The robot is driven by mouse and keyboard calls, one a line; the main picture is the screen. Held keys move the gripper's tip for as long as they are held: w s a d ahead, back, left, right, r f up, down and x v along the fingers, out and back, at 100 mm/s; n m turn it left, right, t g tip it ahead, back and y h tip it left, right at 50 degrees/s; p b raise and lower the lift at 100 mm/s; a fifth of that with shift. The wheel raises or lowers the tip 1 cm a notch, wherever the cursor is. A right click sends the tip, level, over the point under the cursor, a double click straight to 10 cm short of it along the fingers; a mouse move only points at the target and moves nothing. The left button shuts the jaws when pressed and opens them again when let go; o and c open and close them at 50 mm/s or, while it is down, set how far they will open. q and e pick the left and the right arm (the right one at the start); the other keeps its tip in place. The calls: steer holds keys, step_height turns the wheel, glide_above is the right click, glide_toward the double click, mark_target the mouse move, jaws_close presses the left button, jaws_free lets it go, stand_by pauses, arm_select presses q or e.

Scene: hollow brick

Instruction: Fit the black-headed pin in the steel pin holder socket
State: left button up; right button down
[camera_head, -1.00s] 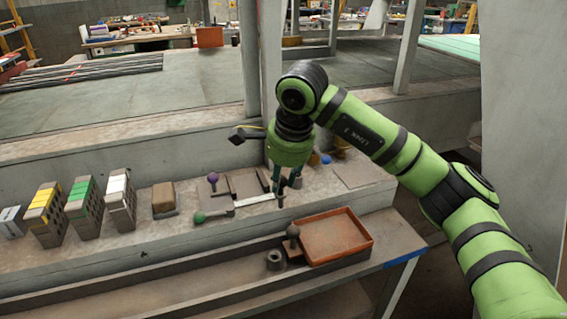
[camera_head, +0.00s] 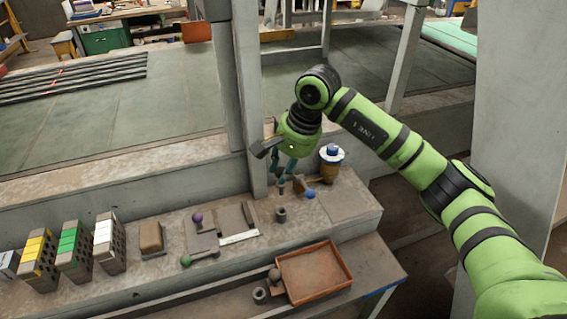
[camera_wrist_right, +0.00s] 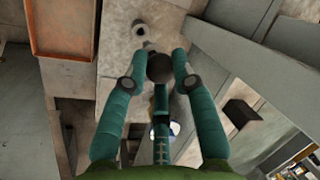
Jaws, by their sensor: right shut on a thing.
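My right gripper (camera_head: 284,172) is shut on the black-headed pin, above the back part of the concrete ledge. In the right wrist view the fingertips of this gripper (camera_wrist_right: 160,72) close on either side of the pin's dark round head (camera_wrist_right: 159,68). The pin's lower end is hard to make out. The steel pin holder socket (camera_head: 281,214) stands upright on the ledge, in front of and below the gripper and apart from it. The socket also shows in the right wrist view (camera_wrist_right: 140,30), beyond the fingertips. My left gripper is not in view.
A blue ball (camera_head: 309,194) and a blue-capped container (camera_head: 331,153) sit right of the gripper. Purple (camera_head: 197,217) and green (camera_head: 186,260) heads lie left. An orange tray (camera_head: 314,272), a dark ball (camera_head: 274,274) and another ring (camera_head: 259,295) are lower. A post (camera_head: 246,100) rises behind.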

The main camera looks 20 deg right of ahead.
steer(key=shift+f+b, duration=0.35)
steer(key=shift+f, duration=0.5)
step_height(320, 180, down, 3)
steer(key=shift+f+b, duration=0.2)
steer(key=shift+b, duration=0.6)
steer(key=shift+w+r, duration=0.1)
steer(key=shift+r, duration=0.1)
steer(key=shift+f+b, duration=2.05)
steer(key=shift+f, duration=0.2)
steer(key=c, duration=0.9)
jaws_free()
steer(key=shift+c, duration=0.2)
